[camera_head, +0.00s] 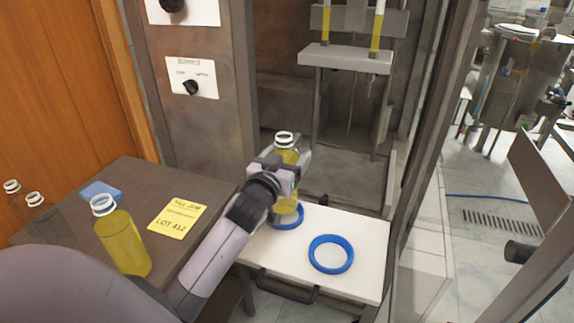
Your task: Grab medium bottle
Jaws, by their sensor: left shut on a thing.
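A medium bottle (287,157) with yellow liquid and a white neck ring stands upright at the left blue ring (286,218) on the white shelf. My left gripper (287,178) is shut around its upper body and hides part of it. I cannot tell whether the bottle's base touches the shelf. A larger bottle (122,240) of yellow liquid with a white neck stands on the dark side table. My right gripper is not in view.
The white shelf (366,251) also holds an empty blue ring (331,254) on the right. The dark table (140,180) carries a yellow lot card (177,222), a blue item (101,191) and two clear bottles (36,203) at the left. Metal frame posts flank the machine opening.

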